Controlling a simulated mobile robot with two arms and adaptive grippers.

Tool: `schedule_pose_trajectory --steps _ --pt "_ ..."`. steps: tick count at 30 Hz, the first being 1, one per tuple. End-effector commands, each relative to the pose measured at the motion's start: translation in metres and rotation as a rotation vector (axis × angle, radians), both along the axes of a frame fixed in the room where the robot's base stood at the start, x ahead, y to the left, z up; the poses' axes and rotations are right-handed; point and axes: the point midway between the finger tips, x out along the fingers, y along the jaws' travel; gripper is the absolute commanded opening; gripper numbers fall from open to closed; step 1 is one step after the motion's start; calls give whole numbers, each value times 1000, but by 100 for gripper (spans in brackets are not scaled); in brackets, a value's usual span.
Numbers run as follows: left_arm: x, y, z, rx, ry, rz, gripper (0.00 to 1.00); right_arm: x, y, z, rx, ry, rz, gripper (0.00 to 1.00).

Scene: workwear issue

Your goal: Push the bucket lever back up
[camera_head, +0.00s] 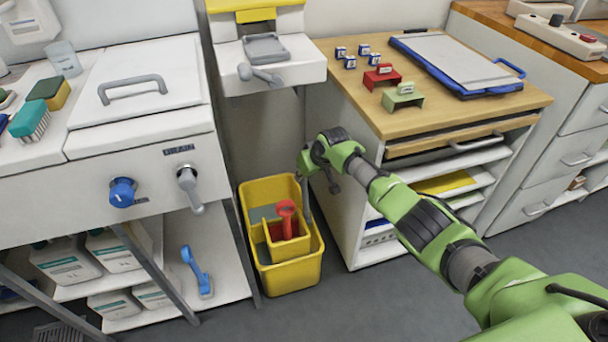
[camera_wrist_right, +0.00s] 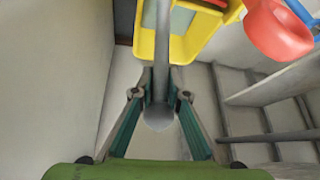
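A yellow bucket (camera_head: 287,279) stands on the floor between the sink unit and the wooden-topped cabinet. A smaller yellow box (camera_head: 290,247) with a red scoop-like part (camera_head: 286,208) sits in it. A grey lever (camera_head: 305,200) rises at the bucket's right side. My right gripper (camera_head: 318,175) is at the lever's upper end. In the right wrist view, the lever (camera_wrist_right: 160,65) runs between my two fingers, its rounded end nearest the camera. I cannot tell whether the fingers press on it. The bucket's rim (camera_wrist_right: 147,35) shows beyond. My left gripper is out of view.
The cabinet (camera_head: 358,240) with open shelves stands close on the right of my right gripper. The sink unit (camera_head: 140,140) is on the left, with a blue brush (camera_head: 197,272) on its lower shelf. Floor (camera_head: 350,305) in front of the bucket is clear.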

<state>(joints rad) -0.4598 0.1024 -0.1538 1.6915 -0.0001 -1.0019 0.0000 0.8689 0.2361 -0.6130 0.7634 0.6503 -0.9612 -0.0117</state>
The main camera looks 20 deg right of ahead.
Motion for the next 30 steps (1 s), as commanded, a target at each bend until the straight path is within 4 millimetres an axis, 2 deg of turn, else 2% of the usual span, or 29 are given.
schedule_pose_trajectory --steps 1,2,12,17,23,30 --pt "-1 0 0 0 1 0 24 7 2 9 6 -24 0 27" --pt "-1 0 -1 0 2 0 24 7 2 9 6 -23 0 32" --pt "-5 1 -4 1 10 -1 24 4 1 5 3 -14 -1 32" --pt "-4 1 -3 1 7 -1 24 1 -1 10 3 -13 -1 32" --pt "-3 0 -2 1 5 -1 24 -10 -4 28 2 -14 1 32" --pt "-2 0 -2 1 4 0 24 -27 -9 60 1 -16 1 32"
